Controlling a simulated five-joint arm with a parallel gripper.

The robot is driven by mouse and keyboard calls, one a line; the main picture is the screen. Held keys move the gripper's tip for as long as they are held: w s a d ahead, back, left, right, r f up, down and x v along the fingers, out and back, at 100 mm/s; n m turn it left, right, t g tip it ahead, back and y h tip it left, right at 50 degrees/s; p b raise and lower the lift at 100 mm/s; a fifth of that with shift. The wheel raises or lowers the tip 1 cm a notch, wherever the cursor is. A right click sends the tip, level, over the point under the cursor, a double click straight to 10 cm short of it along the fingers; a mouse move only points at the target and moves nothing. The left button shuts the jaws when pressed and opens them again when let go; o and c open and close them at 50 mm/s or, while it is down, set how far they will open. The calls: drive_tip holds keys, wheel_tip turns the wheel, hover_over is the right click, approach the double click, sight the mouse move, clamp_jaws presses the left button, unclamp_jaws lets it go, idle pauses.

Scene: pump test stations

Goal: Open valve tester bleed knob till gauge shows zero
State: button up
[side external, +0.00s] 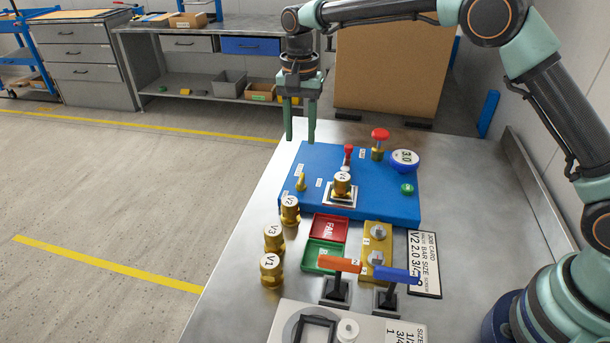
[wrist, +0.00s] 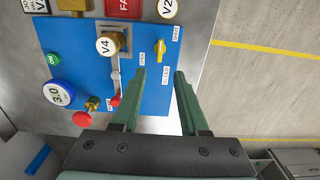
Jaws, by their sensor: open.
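The blue valve tester (side external: 320,156) lies on the steel bench. Its small yellow bleed knob (side external: 300,182) stands near the left edge and also shows in the wrist view (wrist: 160,47), with small labels around it. The round gauge (side external: 404,158) reads 3.0; it shows in the wrist view (wrist: 58,94) too. A brass valve marked V4 (side external: 342,183) sits in the tester's square seat. My gripper (side external: 300,138) points down, open and empty, above the tester's far left edge. In the wrist view its fingertips (wrist: 160,74) are apart, short of the knob and not touching it.
A red-tipped lever (side external: 348,152), a red-topped brass knob (side external: 380,140) and a green button (side external: 407,188) are on the tester. Brass valves V2 (side external: 290,210), V3 (side external: 274,238) and V1 (side external: 271,269) stand left of the red tray (side external: 331,228) and green tray (side external: 318,256).

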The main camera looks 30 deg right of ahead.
sight(301, 178)
wheel_tip(301, 178, down, 12)
idle(0.5)
clamp_jaws()
